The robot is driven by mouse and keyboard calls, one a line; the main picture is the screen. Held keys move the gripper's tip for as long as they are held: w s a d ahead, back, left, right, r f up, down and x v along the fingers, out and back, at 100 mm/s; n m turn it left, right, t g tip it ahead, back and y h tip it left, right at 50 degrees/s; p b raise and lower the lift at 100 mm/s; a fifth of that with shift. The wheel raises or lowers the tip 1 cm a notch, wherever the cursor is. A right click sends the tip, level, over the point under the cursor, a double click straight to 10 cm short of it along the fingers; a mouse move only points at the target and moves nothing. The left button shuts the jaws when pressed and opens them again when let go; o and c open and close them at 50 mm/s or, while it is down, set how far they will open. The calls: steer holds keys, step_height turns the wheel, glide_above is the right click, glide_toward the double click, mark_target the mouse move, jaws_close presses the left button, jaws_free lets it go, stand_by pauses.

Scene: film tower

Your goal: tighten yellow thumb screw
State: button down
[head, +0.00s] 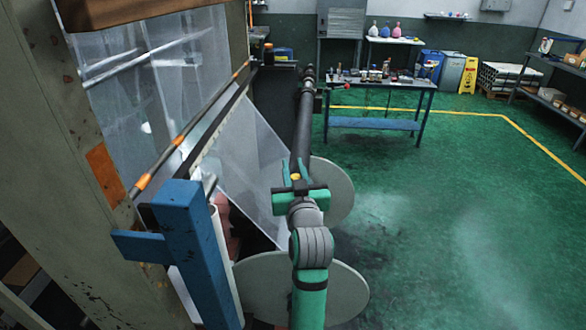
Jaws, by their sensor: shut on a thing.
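The yellow thumb screw (295,177) shows as a small yellow spot on the near end of a long dark roller shaft (302,130). My gripper (295,171) reaches in from the bottom of the picture, with its green fingers on both sides of the screw. The fingers are shut on the screw. Most of the screw is hidden by the fingers and the gripper body, so I cannot tell how deep it sits.
Clear film (255,150) slopes down left of the shaft. Two pale round discs (335,190) stand near my arm. A blue post (190,235) rises at the lower left. A blue workbench (375,124) stands behind. The green floor at right is free.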

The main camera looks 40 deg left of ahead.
steer(key=shift+f, duration=0.1)
steer(key=c, duration=1.5)
jaws_free()
steer(key=shift+c, duration=0.2)
steer(key=v, duration=1)
steer(key=shift+s+d, duration=0.25)
steer(key=shift+s, duration=0.05)
